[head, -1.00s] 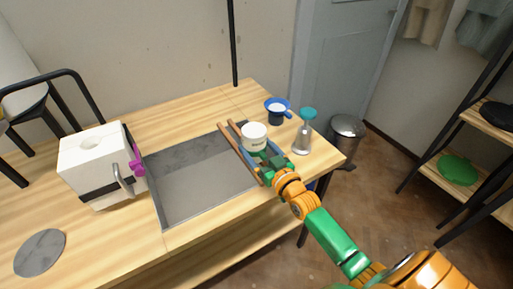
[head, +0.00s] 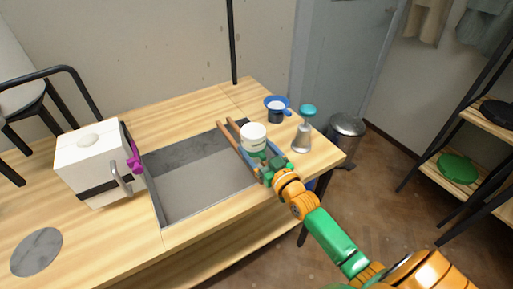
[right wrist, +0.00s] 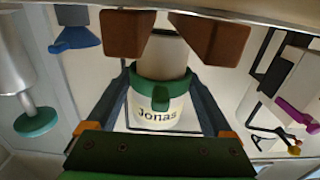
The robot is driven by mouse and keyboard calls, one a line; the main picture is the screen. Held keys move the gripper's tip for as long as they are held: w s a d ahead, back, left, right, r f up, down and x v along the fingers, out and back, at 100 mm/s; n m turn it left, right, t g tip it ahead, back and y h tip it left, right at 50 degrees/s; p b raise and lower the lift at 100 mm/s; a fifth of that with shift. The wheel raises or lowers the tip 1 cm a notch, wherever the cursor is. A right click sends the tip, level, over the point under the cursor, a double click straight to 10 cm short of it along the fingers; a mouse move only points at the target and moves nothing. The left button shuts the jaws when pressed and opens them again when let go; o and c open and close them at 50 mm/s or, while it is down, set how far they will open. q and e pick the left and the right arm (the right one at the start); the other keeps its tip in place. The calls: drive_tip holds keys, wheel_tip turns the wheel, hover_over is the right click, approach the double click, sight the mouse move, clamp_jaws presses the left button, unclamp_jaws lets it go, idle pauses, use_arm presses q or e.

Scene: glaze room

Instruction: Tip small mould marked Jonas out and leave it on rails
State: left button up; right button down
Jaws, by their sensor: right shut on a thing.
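The small white mould (head: 253,131) stands in the head view at the right end of the sunken tray. In the right wrist view the mould (right wrist: 154,117) has a label reading Jonas and a green band around it. That view shows the scene inverted while the label reads upright, so the mould is upside down. My right gripper (head: 257,160) is shut on it, with one finger on each side. Two wooden rails (head: 226,136) run beneath the mould; their ends (right wrist: 127,38) show in the wrist view. Whether the mould touches them is hidden. My left gripper is out of view.
A blue funnel-like dish (head: 277,102) and a silver bottle with a teal cap (head: 302,135) stand close right of the mould. The grey tray (head: 158,205) is clear in the middle. A white box-shaped mould (head: 90,160) and a round grey disc (head: 37,252) are left.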

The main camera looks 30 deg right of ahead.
unclamp_jaws()
drive_tip(key=shift+r, duration=0.1)
drive_tip(key=shift+s, duration=0.15)
